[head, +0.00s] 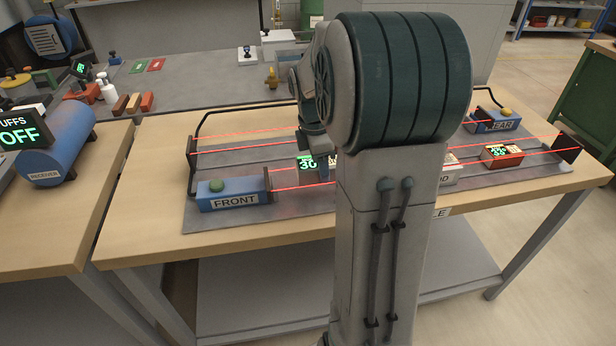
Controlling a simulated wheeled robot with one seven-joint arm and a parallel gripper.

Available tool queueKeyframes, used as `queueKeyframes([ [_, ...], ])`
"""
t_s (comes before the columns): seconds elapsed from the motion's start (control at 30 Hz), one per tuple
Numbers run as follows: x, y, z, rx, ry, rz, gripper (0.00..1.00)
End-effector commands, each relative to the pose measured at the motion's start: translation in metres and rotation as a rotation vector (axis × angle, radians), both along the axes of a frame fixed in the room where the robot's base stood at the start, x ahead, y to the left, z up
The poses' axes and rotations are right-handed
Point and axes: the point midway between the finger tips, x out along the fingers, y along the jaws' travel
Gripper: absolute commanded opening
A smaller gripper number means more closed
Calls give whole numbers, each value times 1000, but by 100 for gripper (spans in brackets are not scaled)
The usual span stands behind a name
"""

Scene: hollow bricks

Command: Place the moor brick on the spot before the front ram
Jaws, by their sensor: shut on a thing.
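The front ram (235,195) is a blue box labelled FRONT with a green button, at the left front of the grey plate. A dark plate stands at its right end, and the spot before it lies to the right of that. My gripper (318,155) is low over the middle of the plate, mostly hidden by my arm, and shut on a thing. A greyish brick (308,178) with a green display reading 30 shows just below my wrist. It is partly covered by my arm, and I cannot read a name on it. I cannot tell whether it touches the plate.
The blue rear ram (494,122) stands at the back right. A red brick (503,156) with a green display sits at the right. Red beams run along the grey plate (215,224).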

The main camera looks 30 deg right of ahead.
Motion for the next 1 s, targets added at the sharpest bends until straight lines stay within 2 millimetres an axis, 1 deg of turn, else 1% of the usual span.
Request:
queueKeyframes([
  [0.03,8,5,-6,1,2,4,12],
  [0.1,18,11,-11,0,1,4,12],
  [0.23,27,17,-18,0,-1,3,12],
  [0.33,29,18,-24,0,1,1,12],
  [0.5,28,18,-49,1,3,2,12],
  [0.6,28,17,-57,-1,0,2,12],
  [0.87,28,17,-59,-1,-2,1,12],
  [1.0,28,17,-63,0,-1,1,12],
])
